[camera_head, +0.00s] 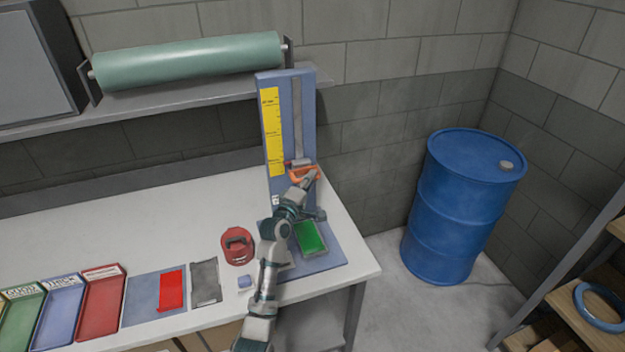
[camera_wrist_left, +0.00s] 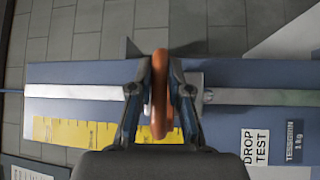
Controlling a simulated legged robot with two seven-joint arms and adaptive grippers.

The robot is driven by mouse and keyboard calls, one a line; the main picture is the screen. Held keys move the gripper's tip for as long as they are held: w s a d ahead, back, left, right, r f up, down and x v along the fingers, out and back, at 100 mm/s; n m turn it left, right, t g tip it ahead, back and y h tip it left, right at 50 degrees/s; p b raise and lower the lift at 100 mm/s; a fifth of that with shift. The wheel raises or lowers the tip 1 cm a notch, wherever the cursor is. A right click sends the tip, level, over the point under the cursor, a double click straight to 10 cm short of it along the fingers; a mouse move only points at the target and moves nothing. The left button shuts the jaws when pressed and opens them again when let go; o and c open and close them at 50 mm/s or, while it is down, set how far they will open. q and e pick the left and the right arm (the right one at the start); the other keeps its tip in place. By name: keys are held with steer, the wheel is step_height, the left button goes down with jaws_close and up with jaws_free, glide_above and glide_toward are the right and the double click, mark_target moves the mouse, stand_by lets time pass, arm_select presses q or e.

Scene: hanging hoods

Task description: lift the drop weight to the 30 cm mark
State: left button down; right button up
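The drop weight's orange handle (camera_head: 304,173) is on the rail of a blue upright panel (camera_head: 287,100), level with the lower end of the yellow scale (camera_head: 271,130). The scale's numbers are too small to read. My left gripper (camera_head: 309,180) is at the handle. In the left wrist view its fingers (camera_wrist_left: 160,85) are closed in on both sides of the orange handle (camera_wrist_left: 160,60). A grey block (camera_wrist_left: 191,92) sits on the rail beside it. My right gripper is not in view.
A green pad (camera_head: 310,238) lies on the rig's base below my left gripper. A red round object (camera_head: 237,246) stands left of my arm. Coloured trays (camera_head: 100,300) line the table's front left. A blue barrel (camera_head: 462,205) stands right of the table.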

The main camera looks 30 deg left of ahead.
mark_target(308, 168)
arm_select(q)
steer(key=shift+a+f, duration=0.1)
steer(key=shift+a, duration=0.65)
steer(key=shift+d, duration=0.2)
steer(key=shift+d+r+p, duration=0.2)
steer(key=shift+r+p, duration=0.9)
steer(key=shift+r, duration=0.05)
steer(key=shift+r+p, duration=0.9)
steer(key=shift+r, duration=0.05)
step_height(308, 168, up, 7)
steer(key=p, duration=0.7)
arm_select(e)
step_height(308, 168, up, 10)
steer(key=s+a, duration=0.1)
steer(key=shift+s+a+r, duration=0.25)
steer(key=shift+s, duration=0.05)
arm_select(q)
steer(key=shift+r, duration=0.1)
steer(key=c, duration=1.1)
jaws_free()
steer(key=shift+c, duration=0.2)
